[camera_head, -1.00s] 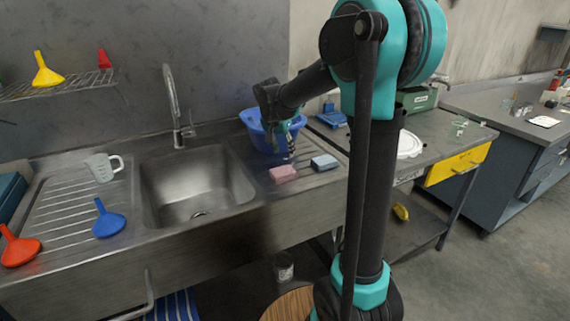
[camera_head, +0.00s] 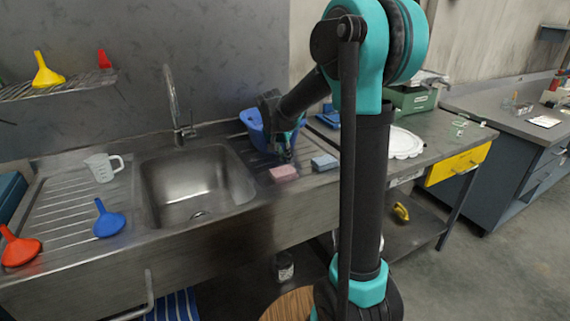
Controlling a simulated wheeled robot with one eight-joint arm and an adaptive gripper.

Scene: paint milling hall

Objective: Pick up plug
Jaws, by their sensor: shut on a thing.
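My gripper (camera_head: 286,154) is at the right drainboard (camera_head: 262,178), in front of the blue basin (camera_head: 252,122) and just behind the pink sponge (camera_head: 284,173). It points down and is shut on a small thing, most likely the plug. The thing in its jaws is too small and dark to make out, and I see no plug elsewhere. Whether the fingertips touch the drainboard cannot be told.
The steel sink (camera_head: 196,185) with its tap (camera_head: 176,105) lies left of my gripper. A grey-blue sponge (camera_head: 325,162) lies to the right. A blue funnel (camera_head: 108,222), an orange funnel (camera_head: 18,250) and a measuring jug (camera_head: 102,168) stand on the left drainboard.

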